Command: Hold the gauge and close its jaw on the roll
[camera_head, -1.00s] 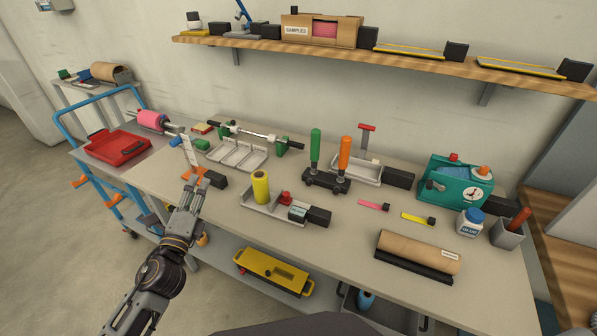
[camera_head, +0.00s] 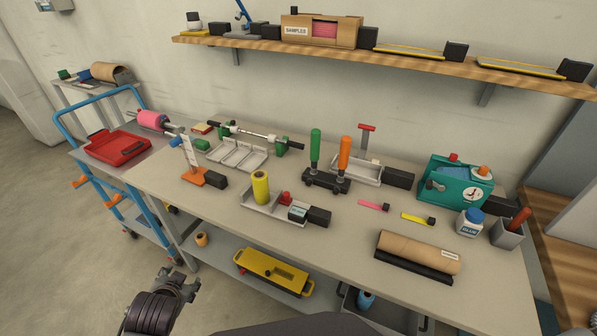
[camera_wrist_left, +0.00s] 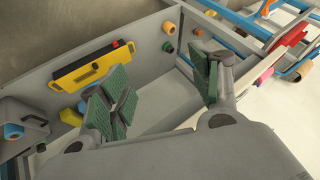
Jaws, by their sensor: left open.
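A yellow roll (camera_head: 261,187) stands upright at the left end of a light grey tray-like holder (camera_head: 245,202) near the table's front. A red block (camera_head: 285,198) and a small box with a pale label (camera_head: 298,213) sit at its right end. I cannot tell which item is the gauge; an upright white marked strip (camera_head: 191,152) on an orange base (camera_head: 205,177) stands to the left. My left gripper (camera_head: 180,284) is open and empty, in front of the table, well apart from both. Its spread fingers show in the left wrist view (camera_wrist_left: 165,95). My right gripper is not in view.
A brown cardboard roll (camera_head: 420,248) lies front right. A clamp-like stand with green and orange handles (camera_head: 327,181) is mid-table. A red tray (camera_head: 117,146) lies at the left. A yellow case (camera_head: 272,272) sits on the lower shelf.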

